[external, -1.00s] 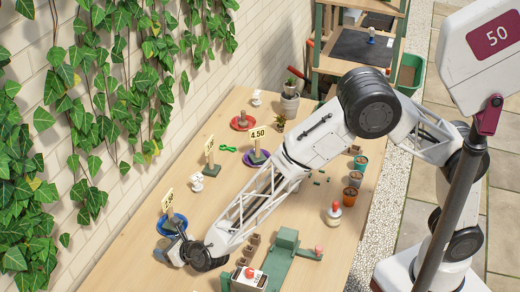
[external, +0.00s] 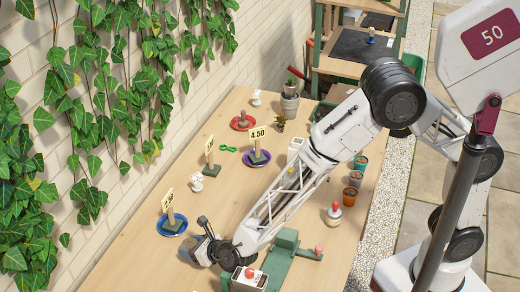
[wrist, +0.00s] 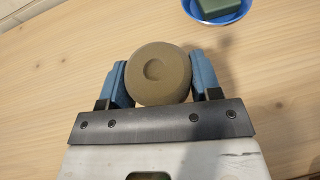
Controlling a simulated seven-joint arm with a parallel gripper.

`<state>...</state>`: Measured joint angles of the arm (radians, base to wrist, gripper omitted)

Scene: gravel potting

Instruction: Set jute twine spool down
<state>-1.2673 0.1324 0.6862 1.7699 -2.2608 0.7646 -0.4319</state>
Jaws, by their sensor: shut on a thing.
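The jute twine spool (wrist: 158,88) shows as a brown round disc with a shallow dent in its middle in the wrist view. My gripper (wrist: 160,74) is shut on it, with one blue finger on each side. In the external view my gripper (external: 196,252) is low over the near left part of the wooden table (external: 130,262). The spool is hard to make out there. I cannot tell whether it touches the table.
A blue saucer (external: 163,231) with a price sign on a green block stands just beyond my gripper. Bare table lies to the left.

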